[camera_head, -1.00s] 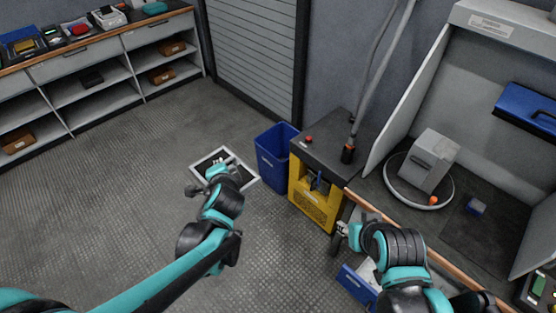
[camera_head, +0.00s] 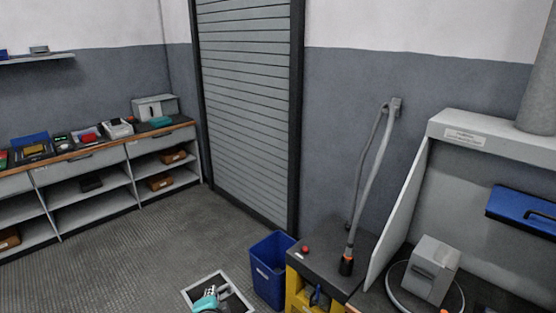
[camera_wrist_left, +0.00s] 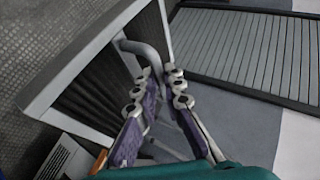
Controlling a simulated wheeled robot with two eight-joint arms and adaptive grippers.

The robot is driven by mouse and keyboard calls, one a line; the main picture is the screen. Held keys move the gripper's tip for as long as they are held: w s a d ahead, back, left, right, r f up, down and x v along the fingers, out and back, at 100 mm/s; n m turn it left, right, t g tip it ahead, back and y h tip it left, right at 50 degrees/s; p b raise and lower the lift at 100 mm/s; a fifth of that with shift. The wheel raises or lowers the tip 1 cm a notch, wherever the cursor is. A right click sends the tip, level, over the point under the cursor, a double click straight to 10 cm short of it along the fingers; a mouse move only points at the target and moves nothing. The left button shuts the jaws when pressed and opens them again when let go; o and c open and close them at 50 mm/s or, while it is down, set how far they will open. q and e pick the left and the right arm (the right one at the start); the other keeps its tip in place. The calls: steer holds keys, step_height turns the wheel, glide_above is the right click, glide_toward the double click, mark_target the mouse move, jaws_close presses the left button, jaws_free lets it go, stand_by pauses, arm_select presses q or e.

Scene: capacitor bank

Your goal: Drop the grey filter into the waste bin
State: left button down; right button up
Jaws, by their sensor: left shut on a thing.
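The grey filter (camera_head: 191,293), a pale square frame with a dark inside, is at the bottom edge of the head view, left of the bin. My left gripper (camera_head: 212,294) is at it, partly cut off by the picture edge. In the left wrist view the filter (camera_wrist_left: 60,75) shows its pale frame, dark pleats and bent grey handle. The left gripper's fingers (camera_wrist_left: 160,85) are shut on that handle. The waste bin (camera_head: 268,275) is blue and open-topped, right of the filter; its inside floor is hidden. My right gripper is out of view.
A yellow and dark cabinet (camera_head: 300,285) with a hose stands right of the bin. A roller shutter (camera_head: 245,120) is behind it. Low shelves (camera_head: 95,190) line the left. The floor (camera_head: 140,260) left of the filter is clear.

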arm_select(q)
steer(key=shift+s+a+f+m+h, duration=0.1)
steer(key=shift+s+f+m+h, duration=0.55)
steer(key=shift+s+f, duration=0.25)
steer(key=shift+s+f+m+h, duration=0.25)
steer(key=shift+s+m+h, duration=0.3)
steer(key=shift+s, duration=0.25)
steer(key=shift+w, duration=0.1)
